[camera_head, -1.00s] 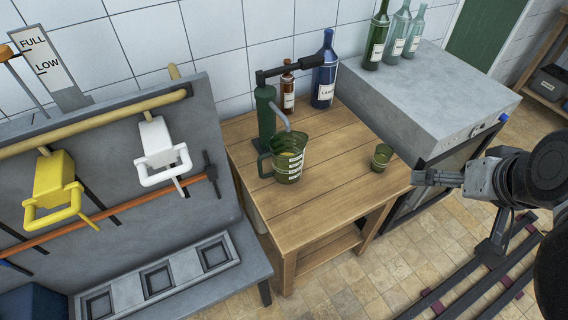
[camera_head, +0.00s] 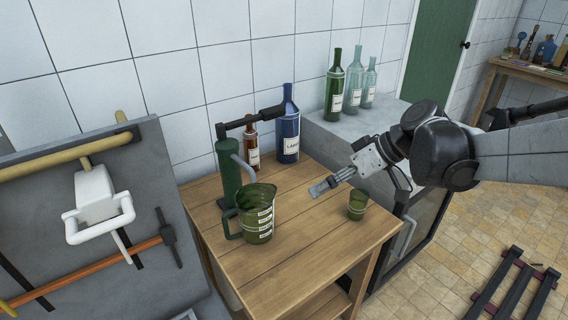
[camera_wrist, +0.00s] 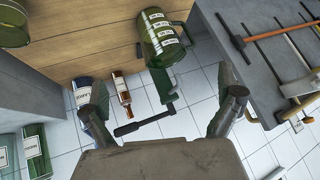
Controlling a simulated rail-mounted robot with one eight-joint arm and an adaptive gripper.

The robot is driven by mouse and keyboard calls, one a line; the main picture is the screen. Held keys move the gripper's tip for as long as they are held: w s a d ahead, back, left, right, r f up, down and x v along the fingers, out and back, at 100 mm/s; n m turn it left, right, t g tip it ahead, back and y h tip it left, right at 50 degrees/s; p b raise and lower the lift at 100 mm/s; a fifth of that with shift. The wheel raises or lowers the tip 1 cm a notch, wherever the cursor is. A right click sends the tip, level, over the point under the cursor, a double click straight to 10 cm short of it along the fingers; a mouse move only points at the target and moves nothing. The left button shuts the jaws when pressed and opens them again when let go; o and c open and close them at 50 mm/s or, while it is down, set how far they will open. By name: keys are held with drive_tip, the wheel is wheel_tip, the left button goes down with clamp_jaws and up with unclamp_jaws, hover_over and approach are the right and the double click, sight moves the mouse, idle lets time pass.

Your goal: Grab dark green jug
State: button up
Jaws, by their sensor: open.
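The dark green jug (camera_head: 257,214) stands upright on the wooden table (camera_head: 295,240), with white marked bands on its side and a handle on its left. In the wrist view the jug (camera_wrist: 163,38) appears at top centre, beyond the fingers. My gripper (camera_head: 318,190) is above the table, to the right of the jug and apart from it. Its two fingers (camera_wrist: 165,108) are spread with nothing between them in the wrist view.
A green hand pump (camera_head: 228,172) stands right behind the jug. A brown bottle (camera_head: 252,145) and a blue bottle (camera_head: 288,125) are at the table's back. A small green cup (camera_head: 357,204) stands near the right edge. A grey cabinet (camera_head: 345,140) adjoins the table.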

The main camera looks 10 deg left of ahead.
sight(252, 203)
drive_tip(key=w+a+f+n+g+y+b, duration=0.2)
drive_tip(key=w+a+f+n+b, duration=0.15)
drive_tip(key=f, duration=0.35)
drive_tip(key=w+a+f+n+g+y+b, duration=0.2)
drive_tip(key=w+a+f+n+y+b, duration=0.1)
drive_tip(key=w+a+f+n, duration=0.25)
drive_tip(key=x, duration=0.2)
drive_tip(key=b+x, duration=0.1)
drive_tip(key=x, duration=0.2)
drive_tip(key=s+f+x, duration=0.1)
drive_tip(key=x, duration=0.2)
drive_tip(key=shift+s+d+b, duration=0.1)
drive_tip(key=shift+d+b, duration=0.15)
drive_tip(key=shift+b, duration=0.15)
drive_tip(key=shift+b+x, duration=0.9)
drive_tip(key=shift+x, duration=1.9)
drive_tip(key=shift+s+r, duration=0.1)
drive_tip(key=shift+s, duration=0.05)
drive_tip(key=c, duration=1.7)
drive_tip(key=shift+o, duration=0.2)
drive_tip(key=shift+r, duration=0.2)
